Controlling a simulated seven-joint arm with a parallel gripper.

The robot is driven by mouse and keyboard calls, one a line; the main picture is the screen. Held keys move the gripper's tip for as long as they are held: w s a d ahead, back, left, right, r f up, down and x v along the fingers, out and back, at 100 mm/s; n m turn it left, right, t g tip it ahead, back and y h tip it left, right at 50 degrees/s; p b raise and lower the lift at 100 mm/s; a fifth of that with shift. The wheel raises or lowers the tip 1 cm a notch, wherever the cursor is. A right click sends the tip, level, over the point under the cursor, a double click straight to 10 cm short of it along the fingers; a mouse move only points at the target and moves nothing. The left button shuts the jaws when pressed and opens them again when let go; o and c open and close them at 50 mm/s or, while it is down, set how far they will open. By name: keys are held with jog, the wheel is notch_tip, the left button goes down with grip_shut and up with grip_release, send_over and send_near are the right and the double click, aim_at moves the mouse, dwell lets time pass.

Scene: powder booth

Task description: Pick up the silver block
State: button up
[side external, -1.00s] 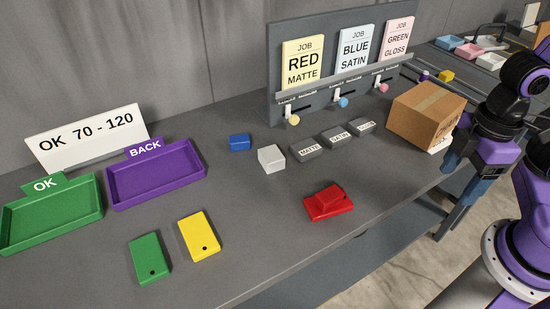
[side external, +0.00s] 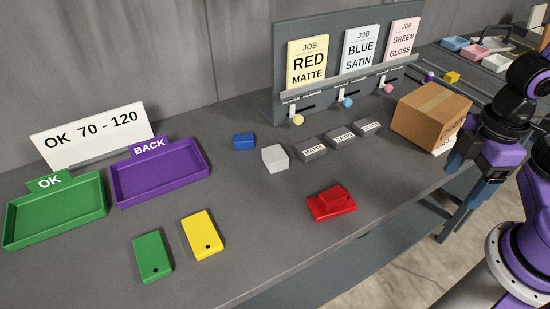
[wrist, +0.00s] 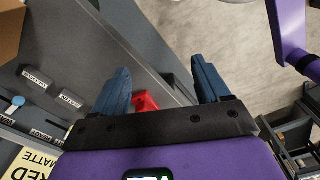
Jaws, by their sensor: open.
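The silver block (side external: 275,158) is a small light-grey block on the grey table in the side external view. It sits between the blue block (side external: 243,142) and the dark block labelled MATTE (side external: 311,149). My gripper (side external: 472,174) is far to its right, beside the cardboard box and near the table's front edge. In the wrist view my gripper (wrist: 162,88) has its two blue fingers wide apart with nothing between them in its grip. The silver block cannot be made out in the wrist view.
A cardboard box (side external: 430,114) stands between my gripper and the labelled blocks. A red block piece (side external: 331,203) lies near the front edge. Green (side external: 152,257) and yellow (side external: 202,235) plates, a green OK tray (side external: 56,239) and a purple BACK tray (side external: 160,197) are at left. A job board (side external: 345,97) stands behind.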

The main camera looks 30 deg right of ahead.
jog(key=w+a+f+n+t+h, duration=0.25)
jog(key=w+a+n+t, duration=0.25)
jog(key=w+n, duration=0.25)
jog(key=w+a+f+n+t+h, duration=0.25)
jog(key=w+a+n+t, duration=0.2)
jog(key=w+n, duration=0.35)
jog(key=a+n+t+y, duration=0.1)
jog(key=a+n, duration=0.1)
jog(key=a, duration=0.1)
jog(key=w+a+f+n+t+y, duration=0.1)
jog(key=a+n, duration=0.1)
jog(key=a, duration=0.2)
jog(key=w+a+f+n+t+y, duration=0.1)
jog(key=a+n, duration=0.1)
jog(key=a, duration=0.1)
jog(key=shift+a+f+n+t, duration=0.2)
jog(key=shift+f+n+t, duration=0.05)
jog(key=shift+t, duration=0.1)
jog(key=shift+w+a+f, duration=0.1)
jog(key=shift+w+f, duration=0.05)
jog(key=shift+w, duration=0.2)
send_near(278, 158)
jog(key=x, duration=0.4)
jog(key=shift+w+d+f, duration=0.15)
jog(key=shift+d, duration=0.15)
jog(key=shift+a+x, duration=0.1)
jog(key=shift+x, duration=1.55)
jog(key=shift+a+x, duration=0.15)
jog(key=shift+x, duration=1.55)
jog(key=c, duration=1.3)
